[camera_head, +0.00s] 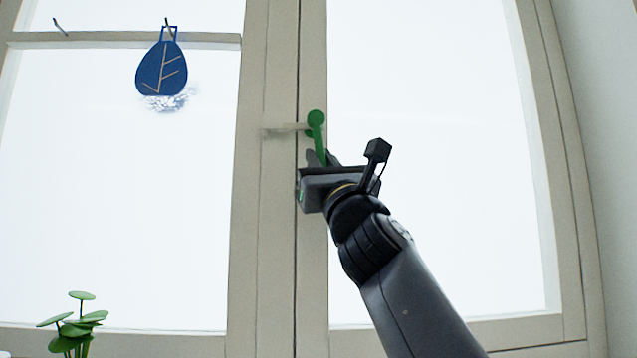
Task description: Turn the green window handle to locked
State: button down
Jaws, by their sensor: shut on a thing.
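The green window handle (316,121) is on the middle frame of the window. Its round top shows, and its lever runs downward, tilted slightly to the right at its lower end. My gripper (322,158) is at the lower part of the lever, shut on it. The lower end of the lever is hidden behind the gripper's body. A pale catch piece (286,129) sticks out to the left of the handle's round top.
A blue leaf-shaped ornament (161,68) hangs in front of the left pane. A green plant (75,325) stands at the lower left. The right pane (440,120) has free room in front of it, apart from my arm.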

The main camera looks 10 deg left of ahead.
jog(key=shift+s+a+m+t+h+b, duration=0.1)
jog(key=shift+a+m+t+h+b, duration=0.1)
jog(key=shift+m+t+h+b, duration=0.5)
jog(key=shift+s+a+m+t+h+b, duration=0.15)
jog(key=shift+m+h, duration=0.25)
jog(key=shift+m, duration=0.6)
jog(key=c, duration=1.4)
grip_release()
jog(key=shift+w+a, duration=0.1)
